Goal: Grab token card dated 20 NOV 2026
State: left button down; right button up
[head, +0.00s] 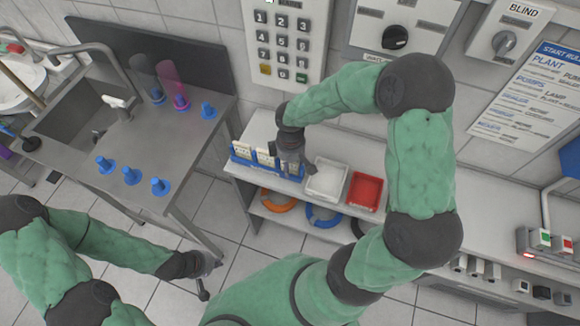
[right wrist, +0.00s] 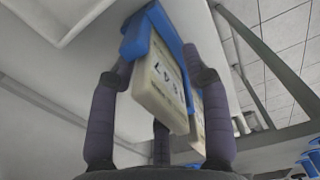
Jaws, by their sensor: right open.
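Several cream token cards (head: 241,149) stand in a blue rack (head: 240,161) on the counter, in the head view. My right gripper (head: 291,163) is open at the rack's right end and partly hides the cards there. In the right wrist view the open fingers of my right gripper (right wrist: 163,90) stand around a cream card (right wrist: 160,88) set in the blue rack (right wrist: 145,30). Another card (right wrist: 195,110) shows partly behind it. Dark marks are on the near card, but I cannot read a date. My left gripper (head: 205,265) hangs low at the sink bench, away from the cards; its jaws are unclear.
A white tray (head: 326,180) and a red tray (head: 365,191) stand right of the rack. Orange (head: 278,201) and blue (head: 323,217) rings lie on the shelf below. A keypad (head: 284,45) is on the wall behind. A steel sink bench (head: 150,150) with blue fittings is at left.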

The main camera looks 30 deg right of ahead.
grip_shut()
jog(key=shift+r, duration=0.15)
